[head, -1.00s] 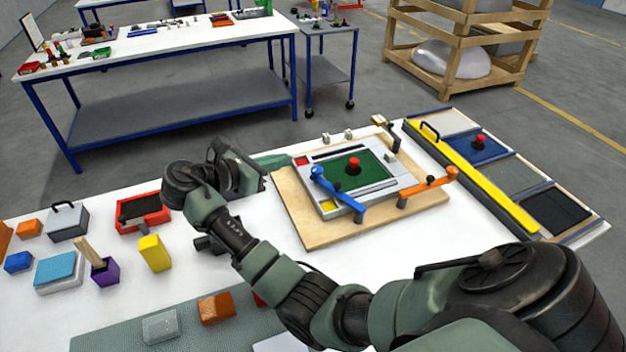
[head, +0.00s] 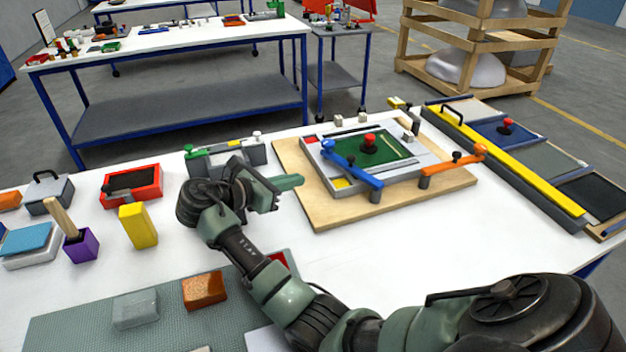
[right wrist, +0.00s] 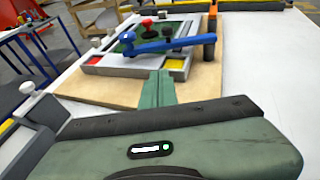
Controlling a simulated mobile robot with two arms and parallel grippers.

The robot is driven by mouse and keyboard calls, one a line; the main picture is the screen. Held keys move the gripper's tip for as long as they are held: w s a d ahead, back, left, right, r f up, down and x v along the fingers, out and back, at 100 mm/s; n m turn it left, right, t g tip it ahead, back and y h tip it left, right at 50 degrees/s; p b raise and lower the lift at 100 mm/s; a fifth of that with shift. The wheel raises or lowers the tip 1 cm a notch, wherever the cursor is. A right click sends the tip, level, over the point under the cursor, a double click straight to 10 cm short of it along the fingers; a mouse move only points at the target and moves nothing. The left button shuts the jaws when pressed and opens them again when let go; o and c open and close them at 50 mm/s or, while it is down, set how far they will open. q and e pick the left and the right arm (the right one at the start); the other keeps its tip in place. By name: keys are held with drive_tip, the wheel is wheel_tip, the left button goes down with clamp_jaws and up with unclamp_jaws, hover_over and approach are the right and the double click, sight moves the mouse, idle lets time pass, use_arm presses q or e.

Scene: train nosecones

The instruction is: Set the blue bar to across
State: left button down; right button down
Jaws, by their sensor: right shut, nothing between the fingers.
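The blue bar (head: 352,164) slants over the front left part of a grey framed panel (head: 405,176) with a green field (head: 385,148). One end is on a dark post at the panel's front edge, and the other reaches toward the red corner square. My left gripper is out of view.
An orange bar (head: 452,163) is at the panel's right front. A red knob (head: 370,142) stands on the green field. A wooden board (head: 318,212) lies beneath. A grey fixture (head: 228,158) stands behind my gripper. A yellow bar (head: 510,165) lies right.

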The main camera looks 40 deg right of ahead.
drive_tip(key=p, duration=0.1)
approach(343, 160)
drive_tip(key=x, duration=0.3)
drive_tip(key=f+x, duration=0.1)
drive_tip(key=x, duration=0.1)
drive_tip(key=shift+s+f, duration=0.1)
drive_tip(key=shift+s, duration=0.25)
drive_tip(key=shift+d+r+p, duration=0.2)
drive_tip(key=shift+p, duration=0.35)
drive_tip(key=d+p, duration=0.1)
drive_tip(key=p, duration=0.1)
drive_tip(key=w+d+p, duration=0.1)
drive_tip(key=d+p, duration=0.1)
drive_tip(key=shift+d+r+p, duration=0.15)
drive_tip(key=shift+d+p, duration=0.15)
drive_tip(key=shift+d, duration=0.3)
drive_tip(key=shift+f, duration=0.25)
